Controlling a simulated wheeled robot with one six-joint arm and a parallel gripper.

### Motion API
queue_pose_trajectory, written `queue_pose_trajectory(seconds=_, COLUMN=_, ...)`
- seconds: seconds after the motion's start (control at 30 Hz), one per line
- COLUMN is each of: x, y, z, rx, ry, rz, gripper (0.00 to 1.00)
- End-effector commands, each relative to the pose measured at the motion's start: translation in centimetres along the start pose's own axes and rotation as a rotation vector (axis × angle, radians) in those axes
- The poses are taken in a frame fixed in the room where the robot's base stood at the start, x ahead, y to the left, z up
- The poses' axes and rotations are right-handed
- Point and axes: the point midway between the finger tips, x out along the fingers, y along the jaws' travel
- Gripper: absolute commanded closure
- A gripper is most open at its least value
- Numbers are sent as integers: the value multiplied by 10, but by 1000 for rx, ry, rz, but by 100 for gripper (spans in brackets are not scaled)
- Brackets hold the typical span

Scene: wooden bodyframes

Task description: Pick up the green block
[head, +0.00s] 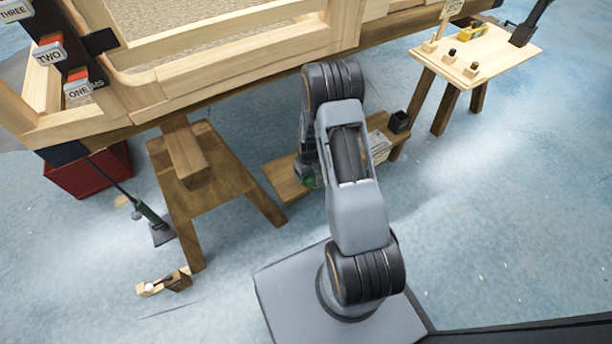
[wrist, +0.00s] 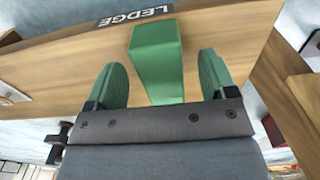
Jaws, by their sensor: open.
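The green block (wrist: 156,48) is in the wrist view, on a wooden ledge (wrist: 60,70) with a dark label reading LEDGE. My gripper (wrist: 161,62) is open, with one rounded green finger on each side of the block. Gaps show between the fingers and the block, and the block's near end runs down to my gripper's dark palm. In the head view my arm covers most of this spot. A small patch of green (head: 309,181) shows at the arm's end over the low ledge (head: 284,178); I cannot tell whether it is block or finger.
A large wooden frame (head: 230,55) overhangs the ledge. A wooden trestle (head: 215,180) stands to the left, with a hand plane (head: 165,283) on the floor. A small table (head: 500,55) stands at the upper right. A dark box (head: 399,122) sits on the ledge's right end.

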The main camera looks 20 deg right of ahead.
Motion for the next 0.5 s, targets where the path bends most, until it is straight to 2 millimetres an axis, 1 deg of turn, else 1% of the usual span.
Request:
queue_pose_trajectory(seconds=0.03, x=13, y=1, z=0, rx=0, ry=-2, rz=-1, gripper=22)
queue_pose_trajectory(seconds=0.1, x=22, y=1, z=0, rx=0, ry=-2, rz=0, gripper=22)
queue_pose_trajectory(seconds=0.2, x=29, y=1, z=-1, rx=0, ry=0, rz=1, gripper=22)
queue_pose_trajectory(seconds=0.43, x=28, y=1, z=-1, rx=0, ry=1, rz=1, gripper=22)
queue_pose_trajectory(seconds=0.5, x=28, y=1, z=-1, rx=0, ry=1, rz=1, gripper=29)
